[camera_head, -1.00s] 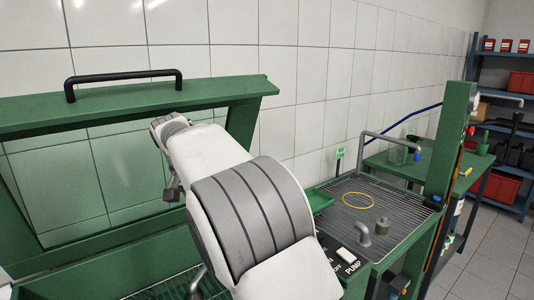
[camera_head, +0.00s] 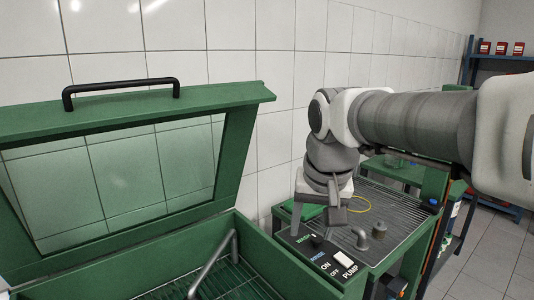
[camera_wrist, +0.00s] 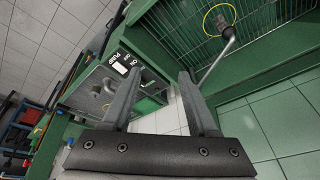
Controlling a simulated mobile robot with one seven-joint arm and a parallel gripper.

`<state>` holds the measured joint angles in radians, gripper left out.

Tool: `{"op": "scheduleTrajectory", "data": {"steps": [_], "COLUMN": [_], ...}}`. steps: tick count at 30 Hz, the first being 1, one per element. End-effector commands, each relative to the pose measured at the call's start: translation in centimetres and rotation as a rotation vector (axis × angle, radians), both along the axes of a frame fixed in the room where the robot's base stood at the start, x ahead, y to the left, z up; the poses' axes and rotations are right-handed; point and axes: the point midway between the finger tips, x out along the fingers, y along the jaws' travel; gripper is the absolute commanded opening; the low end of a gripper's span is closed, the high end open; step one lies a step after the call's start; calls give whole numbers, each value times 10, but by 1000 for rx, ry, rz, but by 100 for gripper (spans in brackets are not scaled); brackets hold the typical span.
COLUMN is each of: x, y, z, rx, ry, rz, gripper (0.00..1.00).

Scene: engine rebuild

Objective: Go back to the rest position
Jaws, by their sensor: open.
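The panel also shows there on the left (camera_wrist: 120,68). My arm reaches in from the right and hides part of the bench.
The green wash cabinet (camera_head: 262,262) stands at left with its windowed lid (camera_head: 130,117) raised. A yellow ring shows inside its basin in the wrist view (camera_wrist: 207,22). Another yellow ring (camera_head: 366,203), a metal spout (camera_head: 361,238) and a green tray (camera_head: 306,210) are on the bench.

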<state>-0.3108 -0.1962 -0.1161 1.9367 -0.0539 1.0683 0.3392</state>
Motion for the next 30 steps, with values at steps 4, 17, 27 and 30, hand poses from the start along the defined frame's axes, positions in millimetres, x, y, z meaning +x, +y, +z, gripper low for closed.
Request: {"op": "scheduleTrajectory", "data": {"steps": [4, 17, 27, 30], "x": [-36, -125, -147, -147], "y": [-20, -55, -61, -61], "z": [-2, -37, -54, -54], "rx": [-1, -59, -90, -90], "ry": [-38, -139, -164, -163], "rz": [24, 90, 109, 109], "gripper": [60, 60, 58, 50]}}
